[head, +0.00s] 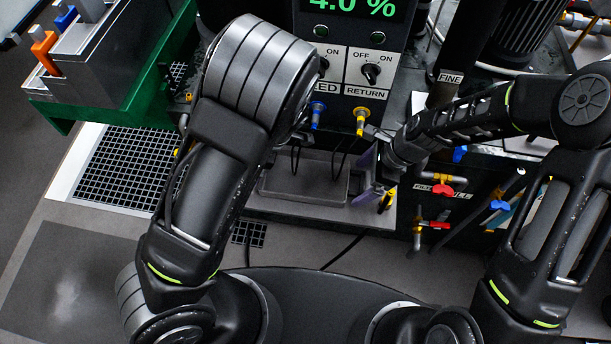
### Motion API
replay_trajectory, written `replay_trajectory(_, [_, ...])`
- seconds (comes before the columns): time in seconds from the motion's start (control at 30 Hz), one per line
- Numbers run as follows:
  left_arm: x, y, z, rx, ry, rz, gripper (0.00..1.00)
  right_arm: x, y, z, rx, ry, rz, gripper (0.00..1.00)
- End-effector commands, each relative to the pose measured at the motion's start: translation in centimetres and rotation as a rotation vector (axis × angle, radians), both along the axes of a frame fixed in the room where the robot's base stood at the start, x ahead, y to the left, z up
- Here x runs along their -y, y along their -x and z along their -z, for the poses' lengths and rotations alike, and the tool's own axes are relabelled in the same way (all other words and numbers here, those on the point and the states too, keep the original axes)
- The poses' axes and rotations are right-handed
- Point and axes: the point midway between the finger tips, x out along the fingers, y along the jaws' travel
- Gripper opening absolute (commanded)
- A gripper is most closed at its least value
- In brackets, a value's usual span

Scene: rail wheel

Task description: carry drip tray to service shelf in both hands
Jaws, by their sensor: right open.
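The drip tray (311,183) is a shallow grey tray on a ledge below the control panel, near the middle of the head view. Its left end is partly covered by my left arm. My right gripper (376,174) is open at the tray's right end; I cannot tell whether its fingers touch the rim. I cannot tell for certain which surface is the service shelf.
A green-framed bench (110,102) with orange- and blue-handled items stands at the upper left. A black floor grating (125,165) lies below it. The control panel (358,68) with knobs and hoses rises behind the tray. Red-handled valves (441,190) stand to the right.

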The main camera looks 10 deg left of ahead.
Motion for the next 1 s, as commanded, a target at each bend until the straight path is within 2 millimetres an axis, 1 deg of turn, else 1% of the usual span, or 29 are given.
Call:
replay_trajectory(0.1, [-0.15, 0.00, 0.47, 0.000, 0.001, 0.000, 0.93, -0.19, 0.03, 0.47, -0.001, 0.000, 0.001, 0.93])
replay_trajectory(0.37, [-0.17, -0.02, 0.50, 0.001, 0.001, 0.000, 0.92, -0.18, 0.00, 0.50, 0.001, 0.000, 0.001, 0.92])
replay_trajectory(1.0, [-0.16, -0.02, 0.47, 0.001, 0.001, 0.000, 0.40, -0.17, -0.01, 0.47, 0.001, 0.000, 0.000, 0.40])
